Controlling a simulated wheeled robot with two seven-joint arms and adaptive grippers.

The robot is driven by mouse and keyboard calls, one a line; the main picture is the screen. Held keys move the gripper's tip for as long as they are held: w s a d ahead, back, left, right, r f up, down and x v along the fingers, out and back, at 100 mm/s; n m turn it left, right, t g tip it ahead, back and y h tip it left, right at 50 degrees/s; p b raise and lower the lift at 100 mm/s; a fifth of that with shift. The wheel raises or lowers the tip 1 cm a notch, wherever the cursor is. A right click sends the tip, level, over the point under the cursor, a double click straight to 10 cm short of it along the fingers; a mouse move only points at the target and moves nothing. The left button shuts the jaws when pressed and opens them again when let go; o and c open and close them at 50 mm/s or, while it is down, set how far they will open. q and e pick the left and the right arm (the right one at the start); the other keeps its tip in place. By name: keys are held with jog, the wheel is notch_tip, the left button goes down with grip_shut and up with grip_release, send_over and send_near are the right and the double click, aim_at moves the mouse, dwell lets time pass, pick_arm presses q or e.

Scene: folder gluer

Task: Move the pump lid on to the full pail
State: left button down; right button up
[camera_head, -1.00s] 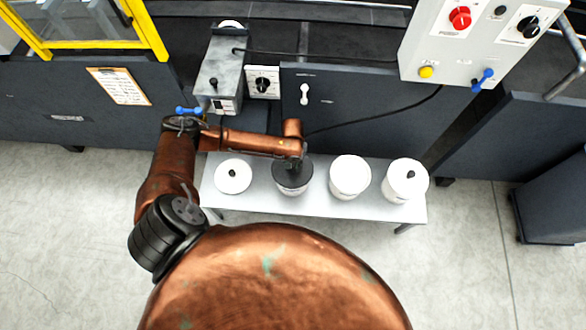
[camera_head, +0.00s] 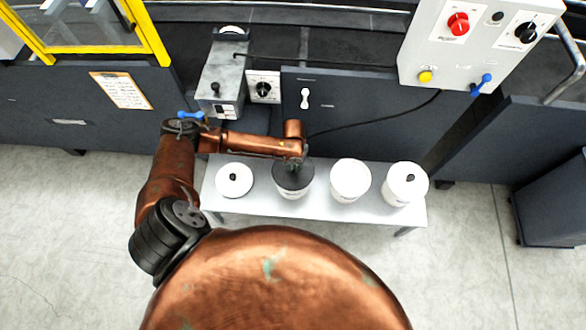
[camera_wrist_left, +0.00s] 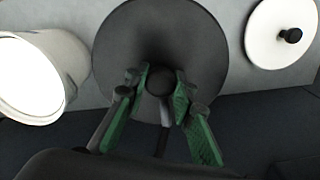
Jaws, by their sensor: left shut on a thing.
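The pump lid, a dark grey disc (camera_head: 290,182) with a dark knob, is over a white pail (camera_head: 293,194), second from the left on the bench. I cannot tell whether it rests on that pail or is just above it. My left gripper (camera_head: 296,168) is above the lid. In the left wrist view the green-padded fingers (camera_wrist_left: 160,84) are shut on the knob of the dark lid (camera_wrist_left: 160,35). To its right in the head view stands an uncovered pail (camera_head: 350,175) with a bright white top, probably the full pail. My right gripper is not in view.
A white lid with a black knob (camera_head: 233,180) lies at the bench's left end. A white pail with a knobbed lid (camera_head: 405,185) stands at the right end. The pale bench (camera_head: 250,207) has a clear front strip. A grey machine unit (camera_head: 222,75) stands behind.

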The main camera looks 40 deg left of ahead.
pick_arm(q)
notch_tip(320, 180, up, 9)
jog(key=p, duration=0.3)
jog(key=shift+f, duration=0.15)
notch_tip(320, 180, up, 5)
jog(key=p, duration=0.5)
jog(key=shift+f, duration=0.1)
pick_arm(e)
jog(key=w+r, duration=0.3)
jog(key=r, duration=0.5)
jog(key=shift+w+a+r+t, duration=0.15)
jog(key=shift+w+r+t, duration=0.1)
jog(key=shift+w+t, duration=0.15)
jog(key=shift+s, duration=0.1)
